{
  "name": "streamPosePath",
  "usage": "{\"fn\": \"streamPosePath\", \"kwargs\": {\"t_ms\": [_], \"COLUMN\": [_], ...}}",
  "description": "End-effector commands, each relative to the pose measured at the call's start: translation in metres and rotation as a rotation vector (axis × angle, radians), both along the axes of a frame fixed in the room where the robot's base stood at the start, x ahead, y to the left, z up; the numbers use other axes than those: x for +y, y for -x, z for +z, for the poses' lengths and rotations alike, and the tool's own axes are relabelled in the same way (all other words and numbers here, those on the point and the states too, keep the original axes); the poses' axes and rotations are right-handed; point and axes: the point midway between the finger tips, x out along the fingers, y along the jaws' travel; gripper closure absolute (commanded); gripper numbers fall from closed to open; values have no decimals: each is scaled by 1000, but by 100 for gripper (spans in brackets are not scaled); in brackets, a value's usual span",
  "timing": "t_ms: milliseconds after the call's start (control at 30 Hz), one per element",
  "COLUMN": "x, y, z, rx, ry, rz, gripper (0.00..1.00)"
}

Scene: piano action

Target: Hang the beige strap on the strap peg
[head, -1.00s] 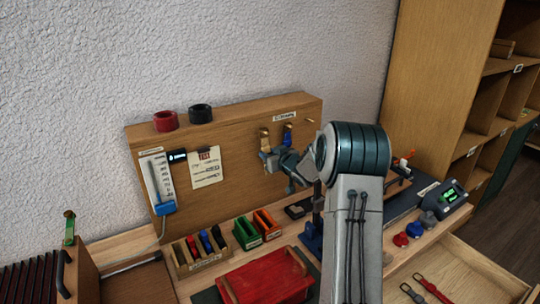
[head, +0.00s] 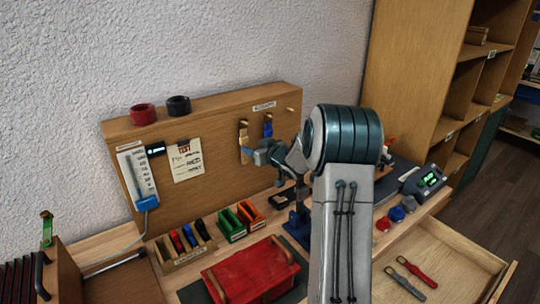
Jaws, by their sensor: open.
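The beige strap (head: 243,134) hangs upright against the front of the wooden back panel, left of a blue strap (head: 267,127). The peg behind its top is too small to make out. My gripper (head: 250,155) is open, at the lower part of the beige strap. I cannot tell whether a finger touches it. My wrist and arm come in from the right and hide part of the panel. A bare peg (head: 290,109) sticks out at the panel's right end.
A red box (head: 255,272), green tray (head: 232,224) and orange tray (head: 251,215) stand on the bench below. Two rings, red (head: 142,114) and black (head: 178,105), sit on the panel's top. An open drawer (head: 455,262) at lower right holds two straps.

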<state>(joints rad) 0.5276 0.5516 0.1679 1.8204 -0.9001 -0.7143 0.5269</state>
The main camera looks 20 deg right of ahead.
Motion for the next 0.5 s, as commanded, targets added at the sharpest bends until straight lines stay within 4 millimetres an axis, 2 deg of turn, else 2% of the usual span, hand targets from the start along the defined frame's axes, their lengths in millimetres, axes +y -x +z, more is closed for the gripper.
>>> {"fn": "streamPosePath", "kwargs": {"t_ms": [300,500], "x": [-13,-18], "y": [63,89], "z": [12,19], "rx": [0,0], "ry": [2,0], "rz": [-3,-2], "gripper": [44,44]}}
